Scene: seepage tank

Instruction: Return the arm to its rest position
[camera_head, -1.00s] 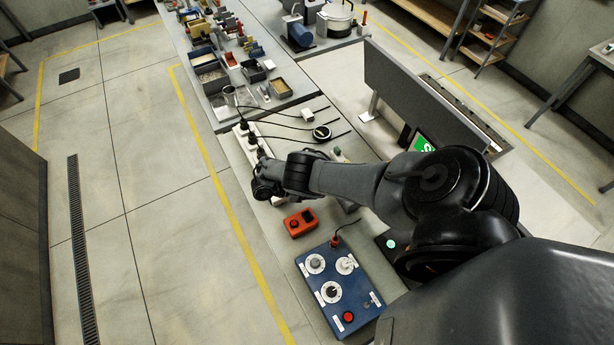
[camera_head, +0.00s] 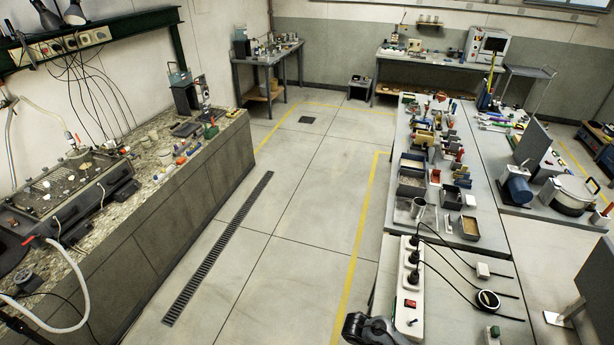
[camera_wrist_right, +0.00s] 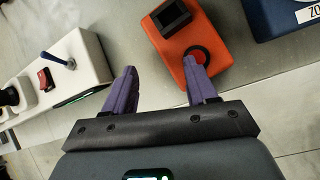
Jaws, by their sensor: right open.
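My right gripper (camera_wrist_right: 160,88) is open and empty in the right wrist view, its two purple fingers apart. A white power strip (camera_wrist_right: 75,65) with a red switch and a blue-topped pin lies left of the fingers. In the head view a black part of my right arm shows at the bottom edge beside the power strip (camera_head: 408,295). The right fingers are not visible there. My left gripper is in neither view.
A blue motor (camera_head: 516,191) and a lidded pot (camera_head: 569,194) stand farther right. The floor between is clear.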

